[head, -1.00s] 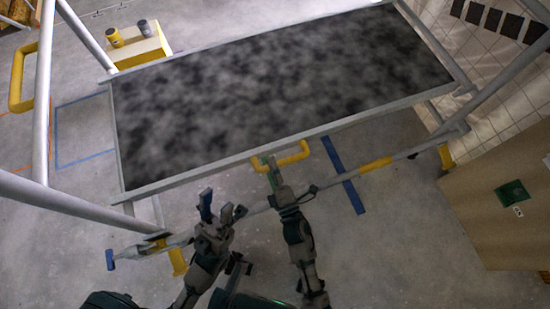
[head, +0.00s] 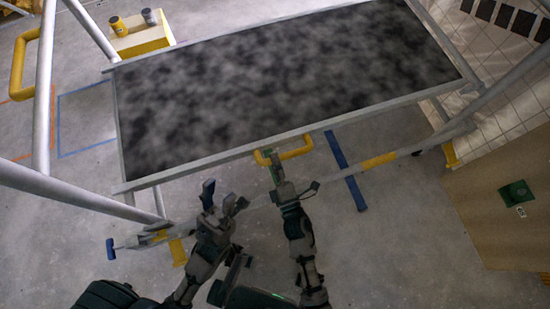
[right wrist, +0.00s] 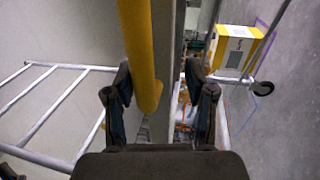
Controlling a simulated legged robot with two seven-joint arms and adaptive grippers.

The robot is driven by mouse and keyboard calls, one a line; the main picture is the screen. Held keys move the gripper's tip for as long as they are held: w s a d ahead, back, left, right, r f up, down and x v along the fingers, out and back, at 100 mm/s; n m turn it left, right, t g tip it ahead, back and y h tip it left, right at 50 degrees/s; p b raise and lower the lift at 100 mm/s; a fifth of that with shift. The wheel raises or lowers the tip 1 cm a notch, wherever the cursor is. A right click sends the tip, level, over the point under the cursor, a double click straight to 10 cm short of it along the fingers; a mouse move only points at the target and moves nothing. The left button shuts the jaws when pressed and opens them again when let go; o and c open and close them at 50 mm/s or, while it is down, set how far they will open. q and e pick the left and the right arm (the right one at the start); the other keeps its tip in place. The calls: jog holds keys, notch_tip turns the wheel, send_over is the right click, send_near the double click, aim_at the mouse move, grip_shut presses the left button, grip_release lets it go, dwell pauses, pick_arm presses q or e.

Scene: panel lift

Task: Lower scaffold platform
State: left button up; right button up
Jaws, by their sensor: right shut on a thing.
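The scaffold platform (head: 290,80) has a mottled dark grey deck in a light grey frame and spans the upper middle of the head view. A yellow handle (head: 297,151) sticks out from its front edge. My right gripper (head: 268,163) is shut on this handle near its left end. In the right wrist view the yellow handle (right wrist: 138,50) runs between the fingers of the right gripper (right wrist: 162,100), nearer the left finger. My left gripper (head: 224,196) is open and empty, below the platform's front edge in the picture. It overlaps the scaffold's lower rail; contact cannot be told.
Scaffold posts (head: 45,90) stand at the left. A lower rail (head: 412,150) with yellow parts runs along the front. A yellow-sided box (head: 142,38) with two cans stands behind. A wooden panel (head: 500,225) is at the right. Floor shows clear at lower right.

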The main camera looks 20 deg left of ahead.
jog(key=shift+f, duration=0.1)
jog(key=shift+s+d, duration=0.15)
jog(key=shift+d, duration=0.05)
jog(key=v, duration=1.1)
jog(key=shift+s, duration=0.2)
jog(key=shift+d, duration=0.1)
